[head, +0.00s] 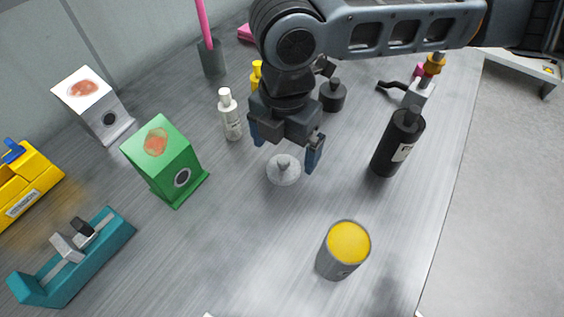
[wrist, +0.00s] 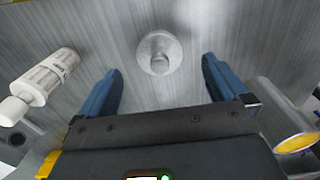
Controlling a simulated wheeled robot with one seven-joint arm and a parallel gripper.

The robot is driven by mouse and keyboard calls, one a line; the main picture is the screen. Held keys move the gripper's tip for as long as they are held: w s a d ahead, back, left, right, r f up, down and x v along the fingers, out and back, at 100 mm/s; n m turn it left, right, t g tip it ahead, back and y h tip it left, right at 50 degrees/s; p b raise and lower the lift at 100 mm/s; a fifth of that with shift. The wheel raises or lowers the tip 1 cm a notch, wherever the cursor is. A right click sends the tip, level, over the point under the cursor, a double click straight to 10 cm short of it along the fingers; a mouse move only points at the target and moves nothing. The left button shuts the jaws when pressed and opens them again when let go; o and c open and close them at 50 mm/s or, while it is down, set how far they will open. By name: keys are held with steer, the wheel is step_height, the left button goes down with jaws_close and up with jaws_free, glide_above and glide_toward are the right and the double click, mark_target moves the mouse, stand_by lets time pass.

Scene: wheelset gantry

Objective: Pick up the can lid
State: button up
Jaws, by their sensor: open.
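The can lid (head: 284,171) is a round, light grey disc with a small raised knob, lying flat on the metal table. In the wrist view the can lid (wrist: 159,53) lies just beyond the fingertips, roughly centred between them. My gripper (head: 285,155) has two blue fingers and is open and empty, above and slightly behind the lid. In the wrist view my gripper (wrist: 160,75) shows its fingers spread wide, with bare table between them. A grey can (head: 335,265) filled with yellow stands in front of the lid to the right.
A white bottle (head: 230,118) stands left of my gripper and a black bottle (head: 395,150) to the right. A green box (head: 165,165), a white box (head: 95,108) and a teal fixture (head: 75,255) stand at left. The table around the lid is clear.

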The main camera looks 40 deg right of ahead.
mark_target(283, 160)
steer(key=shift+a+f, duration=0.15)
steer(key=shift+f, duration=2.1)
steer(key=c, duration=1.1)
steer(key=shift+r, duration=0.1)
